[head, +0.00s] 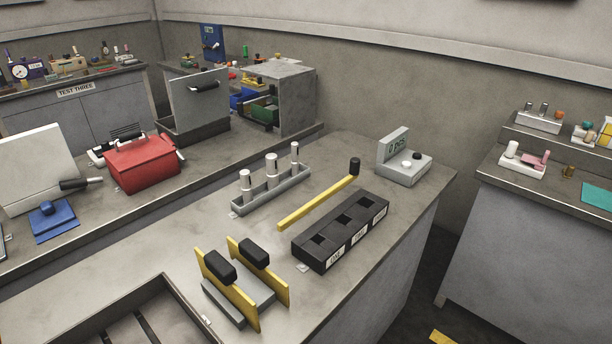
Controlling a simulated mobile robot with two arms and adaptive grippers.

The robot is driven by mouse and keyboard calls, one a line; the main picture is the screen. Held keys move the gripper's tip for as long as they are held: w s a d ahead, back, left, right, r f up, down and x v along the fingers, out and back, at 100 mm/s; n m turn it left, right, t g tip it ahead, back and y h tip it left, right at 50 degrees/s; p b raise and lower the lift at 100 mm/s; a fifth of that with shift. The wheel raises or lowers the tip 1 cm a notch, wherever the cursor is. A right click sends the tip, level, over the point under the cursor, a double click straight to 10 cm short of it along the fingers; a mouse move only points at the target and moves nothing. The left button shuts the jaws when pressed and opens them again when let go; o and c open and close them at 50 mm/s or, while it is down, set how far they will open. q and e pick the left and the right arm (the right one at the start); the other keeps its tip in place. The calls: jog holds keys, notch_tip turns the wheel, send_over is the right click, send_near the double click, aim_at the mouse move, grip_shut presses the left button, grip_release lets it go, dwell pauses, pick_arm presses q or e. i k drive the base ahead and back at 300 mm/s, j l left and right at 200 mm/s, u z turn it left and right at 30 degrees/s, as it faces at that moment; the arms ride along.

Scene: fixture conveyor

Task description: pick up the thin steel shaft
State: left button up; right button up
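A grey rack (274,193) on the near bench holds three upright steel shafts with bright tops. The right-hand one (295,156) looks the thinnest, so I take it as the thin steel shaft. The middle shaft (271,173) and the left shaft (246,188) look thicker. The lower ends of all three are hidden inside the rack. Neither of my grippers shows in the head view.
A yellow bar (317,205) and a black block with square openings (338,232) lie right of the rack. A yellow-sided fixture (228,290) and a dark-edged tray (175,278) are in front. A red toolbox (143,165) stands to the left.

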aim_at(295, 162)
jog(key=u, duration=0.7)
jog(key=l+u, duration=0.75)
jog(key=u, duration=0.2)
jog(key=l+u, duration=0.45)
jog(key=k+l+u, duration=0.2)
jog(key=u, duration=0.25)
